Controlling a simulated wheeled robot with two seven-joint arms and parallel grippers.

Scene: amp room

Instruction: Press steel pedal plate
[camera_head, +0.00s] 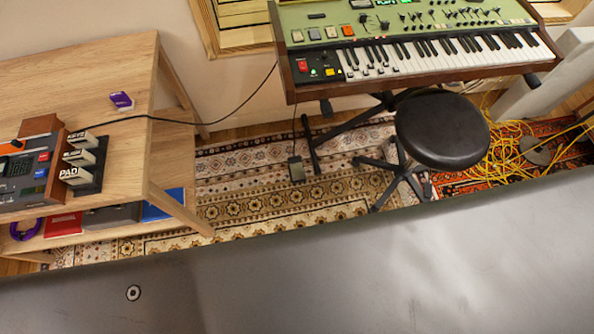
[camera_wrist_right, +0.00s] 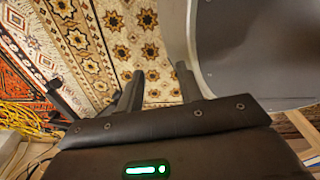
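A small dark pedal (camera_head: 297,168) with a greyish top lies on the patterned rug, left of the keyboard stand's foot. A thin cord runs up from it toward the keyboard. It is too small to make out its plate clearly. I cannot make out the pedal in the right wrist view. My right gripper (camera_wrist_right: 160,82) shows there with its two dark fingers apart and nothing between them, above the rug. Neither gripper shows in the head view.
A green keyboard synthesizer (camera_head: 415,45) stands at the back on dark legs. A round black stool (camera_head: 441,131) is right of the pedal. A wooden desk (camera_head: 75,85) is at left. Yellow cables (camera_head: 512,150) lie tangled at right. The rug (camera_head: 255,200) around the pedal is fairly clear.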

